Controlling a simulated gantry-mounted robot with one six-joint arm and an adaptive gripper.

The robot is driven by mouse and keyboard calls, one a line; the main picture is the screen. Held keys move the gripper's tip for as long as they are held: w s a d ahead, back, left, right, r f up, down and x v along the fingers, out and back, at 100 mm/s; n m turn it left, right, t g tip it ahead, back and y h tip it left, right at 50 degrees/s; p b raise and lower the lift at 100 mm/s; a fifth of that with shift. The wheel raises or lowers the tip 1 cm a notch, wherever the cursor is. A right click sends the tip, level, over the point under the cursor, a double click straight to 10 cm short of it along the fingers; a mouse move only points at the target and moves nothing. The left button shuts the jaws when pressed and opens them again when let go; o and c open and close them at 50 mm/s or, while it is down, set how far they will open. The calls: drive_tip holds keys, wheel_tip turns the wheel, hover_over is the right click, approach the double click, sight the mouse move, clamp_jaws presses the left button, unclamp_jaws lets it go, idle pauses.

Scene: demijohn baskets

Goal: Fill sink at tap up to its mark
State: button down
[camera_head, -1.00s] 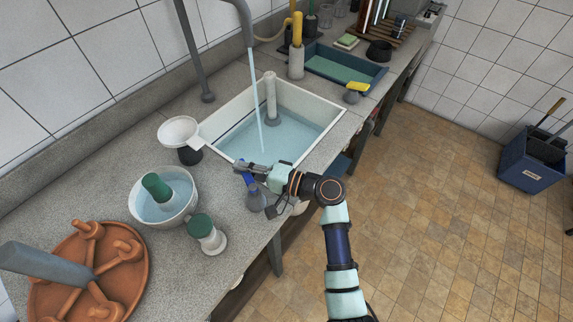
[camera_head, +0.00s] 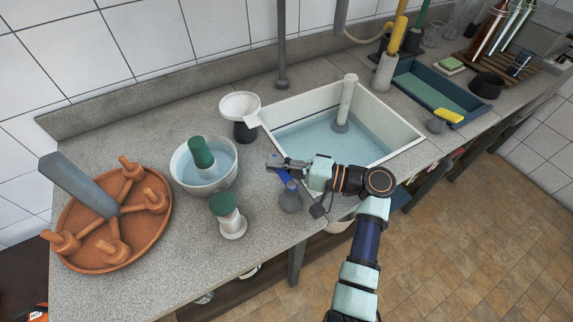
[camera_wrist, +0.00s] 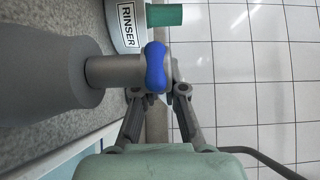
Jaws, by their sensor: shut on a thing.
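The white-walled sink (camera_head: 408,128) holds blue-tinted water (camera_head: 335,143). An upright pale standpipe (camera_head: 346,100) stands in it; I cannot make out a mark. A grey tap pipe (camera_head: 341,15) hangs at the top edge, with no stream visible below it. A grey valve post (camera_head: 290,198) with a blue handle (camera_head: 285,176) stands on the counter at the sink's front left corner. My gripper (camera_head: 272,164) is at that handle. In the wrist view, my gripper (camera_wrist: 160,88) is shut on the blue handle (camera_wrist: 156,67).
A white funnel (camera_head: 239,105) stands behind my gripper. A RINSER bowl (camera_head: 205,178) of water and a green-topped white piece (camera_head: 227,214) are to the left. A terracotta tray (camera_head: 152,219) lies far left. A blue tray (camera_head: 436,90) and a brush (camera_head: 442,119) are right of the sink.

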drive_tip(key=c, duration=1.2)
unclamp_jaws()
drive_tip(key=shift+c, duration=0.2)
drive_tip(key=v, duration=1.2)
